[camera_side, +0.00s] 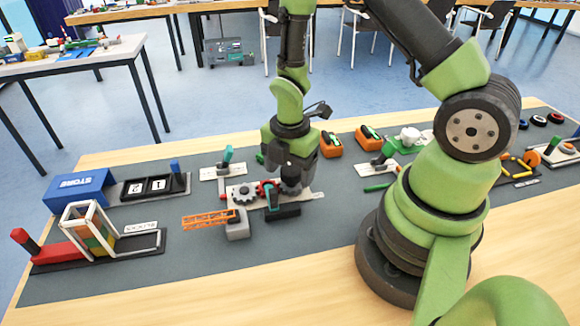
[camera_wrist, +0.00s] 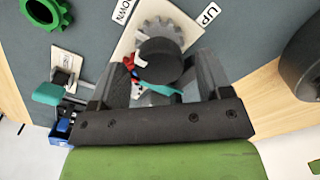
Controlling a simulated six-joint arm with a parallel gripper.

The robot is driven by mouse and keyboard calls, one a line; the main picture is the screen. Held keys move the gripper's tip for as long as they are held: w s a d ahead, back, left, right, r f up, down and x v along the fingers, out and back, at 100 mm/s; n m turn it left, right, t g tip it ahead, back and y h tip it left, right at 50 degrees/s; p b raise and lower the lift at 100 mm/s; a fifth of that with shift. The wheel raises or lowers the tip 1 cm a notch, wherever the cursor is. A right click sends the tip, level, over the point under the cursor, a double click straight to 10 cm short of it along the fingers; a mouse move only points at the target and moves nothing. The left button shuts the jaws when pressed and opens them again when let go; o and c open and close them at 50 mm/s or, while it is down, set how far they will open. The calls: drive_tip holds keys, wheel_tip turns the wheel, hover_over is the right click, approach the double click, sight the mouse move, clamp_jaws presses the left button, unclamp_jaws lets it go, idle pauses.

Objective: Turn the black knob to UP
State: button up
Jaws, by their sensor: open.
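The black knob (camera_wrist: 158,58) is a round black cap in front of a grey gear (camera_wrist: 152,27) on a pale plate, in the wrist view. The white UP label (camera_wrist: 208,15) is at the plate's upper right, and the DOWN label (camera_wrist: 122,11) is at its upper left. My gripper (camera_wrist: 162,70) is open, with one finger to the left of the knob and one to the right; I cannot tell whether either touches it. In the side view my gripper (camera_side: 288,172) is low over the plate, beside the grey gear (camera_side: 242,193), and largely hides the knob.
A red and teal piece (camera_wrist: 150,82) lies between the fingers, close to the knob. An orange crane boom (camera_side: 207,219) on a grey block stands in front. A blue STORE box (camera_side: 78,188) is at the left. Orange-black blocks (camera_side: 331,145) stand behind.

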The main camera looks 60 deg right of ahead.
drive_tip(key=c, duration=0.9)
drive_tip(key=shift+c, duration=0.2)
drive_tip(key=shift+m, duration=0.4)
drive_tip(key=m, duration=0.3)
drive_tip(key=shift+w+m, duration=0.1)
drive_tip(key=shift+m, duration=0.3)
drive_tip(key=m, duration=0.5)
drive_tip(key=shift+w, duration=0.1)
drive_tip(key=m, duration=0.4)
drive_tip(key=shift+w+d, duration=0.1)
drive_tip(key=m, duration=0.3)
drive_tip(key=shift+d+m, duration=0.1)
drive_tip(key=shift+m, duration=0.3)
drive_tip(key=m, duration=0.6)
drive_tip(key=shift+d, duration=0.15)
drive_tip(key=shift+m, duration=0.4)
